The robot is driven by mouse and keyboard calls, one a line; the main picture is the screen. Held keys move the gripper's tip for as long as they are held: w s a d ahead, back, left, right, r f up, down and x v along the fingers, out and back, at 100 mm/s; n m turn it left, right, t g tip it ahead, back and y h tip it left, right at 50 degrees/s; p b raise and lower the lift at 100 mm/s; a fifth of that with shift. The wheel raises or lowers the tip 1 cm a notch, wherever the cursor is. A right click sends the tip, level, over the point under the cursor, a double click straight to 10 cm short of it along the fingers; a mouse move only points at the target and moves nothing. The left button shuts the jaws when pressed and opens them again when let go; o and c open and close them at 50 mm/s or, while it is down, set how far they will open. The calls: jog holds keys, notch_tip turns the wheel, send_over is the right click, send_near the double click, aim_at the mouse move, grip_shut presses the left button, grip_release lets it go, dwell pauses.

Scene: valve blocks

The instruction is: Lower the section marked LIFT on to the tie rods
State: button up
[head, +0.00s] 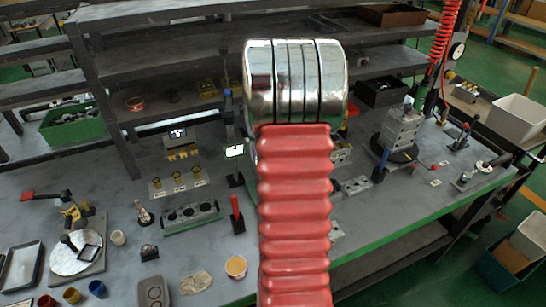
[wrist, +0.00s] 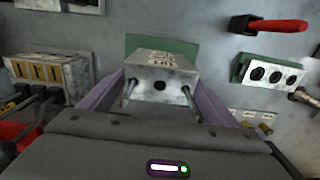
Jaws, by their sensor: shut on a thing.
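The section marked LIFT (wrist: 160,68) is a grey metal block with a dark round hole in its near face, seen in the wrist view. My gripper (wrist: 160,82) is shut on it, with a purple finger along each side. A thin bright rod (wrist: 131,90) shows at the block's near left corner, and another (wrist: 187,88) at the near right. I cannot tell how far they pass into the block. A green plate (wrist: 186,48) shows behind or under the block; the gap is unclear. In the head view my arm hides my gripper and the section.
A green-edged block with several dark holes (wrist: 272,73) lies right of my gripper. A red-handled tool (wrist: 272,25) lies beyond it. A unit with yellow-brown panels (wrist: 45,72) stands close on the left. In the head view, dark shelves (head: 170,58) rise behind the bench.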

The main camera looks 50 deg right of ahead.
jog(key=o, duration=1.4)
notch_tip(320, 180, up, 14)
jog(key=shift+f, duration=0.15)
dwell(0.5)
